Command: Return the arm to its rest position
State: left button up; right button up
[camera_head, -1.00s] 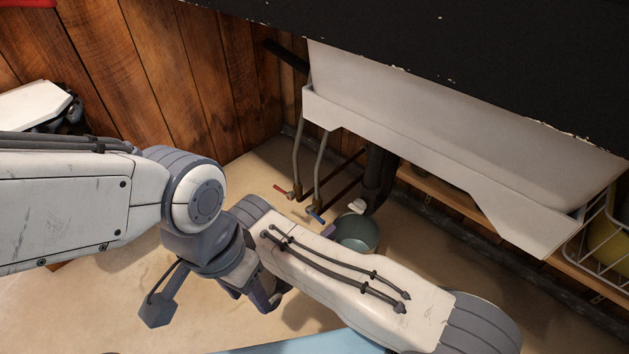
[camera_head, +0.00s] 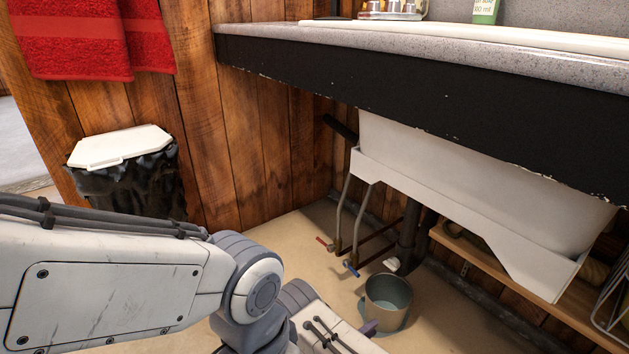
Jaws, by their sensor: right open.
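My white and grey arm (camera_head: 110,275) fills the lower left and reaches to the bottom middle. A white link with black cables (camera_head: 335,335) shows at the bottom edge. The rest of that gripper is hidden behind the link or below the frame. It holds nothing that I can see. My left gripper is not in view.
A grey bucket (camera_head: 376,294) stands on the floor under the white sink (camera_head: 470,185) and its pipes. A black bin with a white lid (camera_head: 121,146) stands by the wooden wall. A red towel (camera_head: 95,38) hangs above. The counter (camera_head: 480,50) overhangs.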

jog(key=s+d+r+m+g+y, duration=0.5)
jog(key=s+d+r+g+y, duration=0.15)
jog(key=s+r+g, duration=0.55)
notch_tip(320, 180, up, 10)
jog(key=a+m+t+y, duration=0.2)
jog(key=t+y, duration=0.2)
jog(key=y, duration=0.4)
jog(key=s+a+r+n+g+y+p, duration=0.1)
jog(key=s+a+r+n+g+p, duration=0.2)
jog(key=s+a+r+n+p, duration=0.9)
pick_arm(q)
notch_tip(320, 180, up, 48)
jog(key=p, duration=3.5)
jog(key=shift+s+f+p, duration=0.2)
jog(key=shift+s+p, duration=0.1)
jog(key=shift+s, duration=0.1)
pick_arm(e)
notch_tip(320, 180, up, 42)
jog(key=s+a+m, duration=0.1)
jog(key=m, duration=0.3)
jog(key=shift+s+a+f+m, duration=0.15)
jog(key=shift+s+a+m, duration=0.1)
jog(key=shift+s+m, duration=0.1)
